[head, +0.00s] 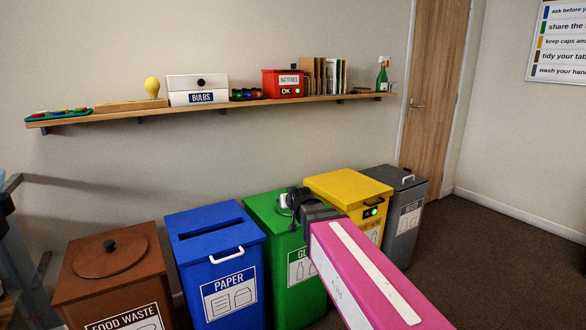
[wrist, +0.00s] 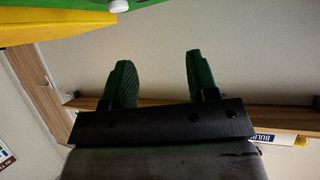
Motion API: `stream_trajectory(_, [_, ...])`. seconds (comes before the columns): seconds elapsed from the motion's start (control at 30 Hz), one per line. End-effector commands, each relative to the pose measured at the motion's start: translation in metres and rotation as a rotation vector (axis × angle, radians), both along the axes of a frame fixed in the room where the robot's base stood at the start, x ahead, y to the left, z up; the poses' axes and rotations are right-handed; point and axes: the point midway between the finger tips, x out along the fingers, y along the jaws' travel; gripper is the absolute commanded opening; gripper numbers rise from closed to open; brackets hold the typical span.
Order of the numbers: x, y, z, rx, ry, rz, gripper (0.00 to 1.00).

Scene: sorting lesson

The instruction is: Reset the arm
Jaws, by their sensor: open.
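My arm (head: 360,275) is a pink link with a white stripe, reaching from the lower right up to the bins in the head view. My gripper sits at its end, in front of the green glass bin (head: 265,210) and the yellow bin (head: 348,187). In the wrist view my gripper (wrist: 160,80) shows two dark green fingers spread apart with nothing between them. In the head view the fingertips are hard to make out against the green bin.
A brown food waste bin (head: 112,262), a blue paper bin (head: 215,240) and a grey bin (head: 408,195) stand in the row. A wall shelf (head: 215,104) above holds a bulbs box (head: 197,88) and a red batteries box (head: 284,82). Floor at right (head: 490,260) is clear.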

Motion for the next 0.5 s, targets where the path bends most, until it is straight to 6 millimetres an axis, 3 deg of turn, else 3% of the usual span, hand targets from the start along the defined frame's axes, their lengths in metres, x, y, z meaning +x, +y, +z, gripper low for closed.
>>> stream_trajectory(0.03, [-0.011,-0.023,-0.028,-0.022,0.083,-0.026,0.53])
stream_trajectory(0.1, [-0.027,-0.049,-0.062,-0.048,0.197,-0.055,0.53])
stream_trajectory(0.3, [-0.089,-0.123,-0.150,-0.107,0.542,-0.140,0.53])
stream_trajectory(0.5, [-0.164,-0.179,-0.210,-0.134,0.860,-0.208,0.53])
